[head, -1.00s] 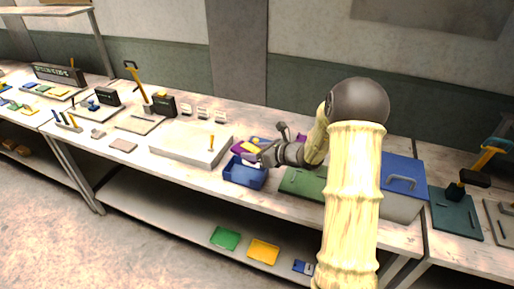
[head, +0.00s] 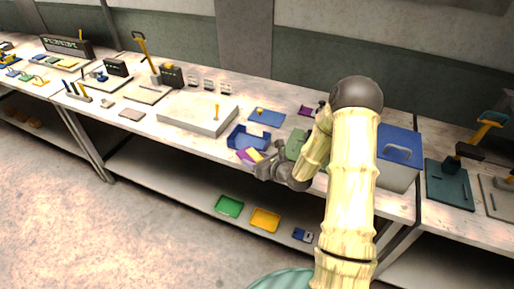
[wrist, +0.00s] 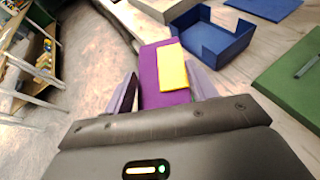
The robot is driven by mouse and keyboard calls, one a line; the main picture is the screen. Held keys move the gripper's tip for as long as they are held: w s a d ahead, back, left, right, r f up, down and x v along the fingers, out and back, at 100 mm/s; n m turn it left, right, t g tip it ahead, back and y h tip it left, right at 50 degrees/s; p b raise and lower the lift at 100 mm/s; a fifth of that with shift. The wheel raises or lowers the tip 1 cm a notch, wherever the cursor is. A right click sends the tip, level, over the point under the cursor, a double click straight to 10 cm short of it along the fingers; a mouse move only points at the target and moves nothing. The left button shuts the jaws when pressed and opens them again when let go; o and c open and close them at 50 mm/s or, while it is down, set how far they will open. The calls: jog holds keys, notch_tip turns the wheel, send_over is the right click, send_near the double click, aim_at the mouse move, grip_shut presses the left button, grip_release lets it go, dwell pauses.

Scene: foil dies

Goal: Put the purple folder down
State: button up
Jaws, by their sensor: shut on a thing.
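The purple folder (head: 243,154) has a yellow piece (head: 255,155) on its face. My gripper (head: 260,167) is shut on the folder, at the bench's front edge, just in front of the open blue tray (head: 249,139). In the wrist view, the folder (wrist: 150,65) stretches away between my two fingers (wrist: 163,82), with the yellow piece (wrist: 173,68) on top. The blue tray (wrist: 212,35) is beyond it to the right. I cannot tell whether the folder touches the bench.
A green panel (head: 297,143) lies right of the tray, partly behind my arm. A flat blue sheet (head: 267,118) lies behind the tray, and a pale slab (head: 195,114) to the left. A blue-lidded box (head: 398,160) stands right. Green (head: 229,206) and yellow (head: 265,220) trays sit on the lower shelf.

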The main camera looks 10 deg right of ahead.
jog(key=s+f+m+h+b, duration=0.2)
jog(key=s+f+b, duration=0.3)
jog(key=f, duration=0.6)
jog(key=s+f+m+t+h+b, duration=0.1)
jog(key=s+f+m+h+b, duration=0.2)
jog(key=f, duration=0.9)
jog(key=s+h+b, duration=0.1)
jog(key=s+b, duration=0.1)
jog(key=shift+s+d+m+t, duration=0.3)
jog(key=shift+d, duration=0.05)
jog(key=shift+d, duration=0.1)
